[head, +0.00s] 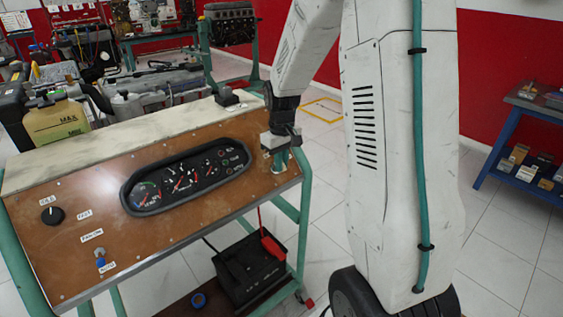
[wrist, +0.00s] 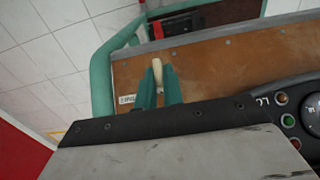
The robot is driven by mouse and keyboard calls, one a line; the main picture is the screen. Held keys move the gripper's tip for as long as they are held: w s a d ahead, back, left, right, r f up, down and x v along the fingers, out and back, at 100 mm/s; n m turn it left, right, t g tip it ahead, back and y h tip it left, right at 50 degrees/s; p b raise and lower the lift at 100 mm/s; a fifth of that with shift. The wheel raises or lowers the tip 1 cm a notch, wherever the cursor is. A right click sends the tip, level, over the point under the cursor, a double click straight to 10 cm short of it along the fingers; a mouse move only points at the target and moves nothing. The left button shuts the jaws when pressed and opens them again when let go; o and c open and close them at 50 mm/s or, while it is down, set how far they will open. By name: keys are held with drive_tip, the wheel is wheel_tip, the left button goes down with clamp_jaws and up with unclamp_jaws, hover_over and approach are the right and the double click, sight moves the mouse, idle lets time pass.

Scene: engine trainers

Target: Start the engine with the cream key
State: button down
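The engine trainer's brown panel (head: 95,205) slopes across the left and middle of the head view. My gripper (head: 280,160) is down at the panel's right end, with its teal fingers close to the surface. In the wrist view a cream key (wrist: 157,73) stands at the tips of my gripper (wrist: 160,88), between the two teal fingers. I cannot tell whether both fingers touch it. A small white label (wrist: 127,99) lies beside the fingers, partly covered. The key and its switch are hidden by my gripper in the head view.
The gauge cluster (head: 187,178) is left of my gripper. A black knob (head: 52,215) and a blue toggle (head: 100,263) are at the panel's left. A black battery (head: 250,272) with a red clamp sits below. A blue shelf (head: 520,140) stands at the right.

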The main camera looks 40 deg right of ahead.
drive_tip(key=shift+d+m+y, duration=0.1)
drive_tip(key=shift+m+y, duration=0.2)
drive_tip(key=shift+d+m+y, duration=0.2)
drive_tip(key=shift+m+y, duration=0.8)
drive_tip(key=shift+y, duration=0.1)
drive_tip(key=m+y, duration=0.1)
drive_tip(key=m+t+y, duration=0.1)
drive_tip(key=shift+d+f+y, duration=0.1)
drive_tip(key=shift+d+y, duration=0.1)
drive_tip(key=shift+y, duration=0.1)
drive_tip(key=m+t+y, duration=0.1)
drive_tip(key=m+y, duration=0.1)
drive_tip(key=m, duration=0.1)
drive_tip(key=shift+s+d+f, duration=0.1)
drive_tip(key=shift+s, duration=0.05)
drive_tip(key=shift+s+d+m+t+y, duration=0.1)
drive_tip(key=shift+m+t+y, duration=0.85)
drive_tip(key=shift+m, duration=0.25)
drive_tip(key=shift+f, duration=0.1)
drive_tip(key=c, duration=1.5)
unclamp_jaws()
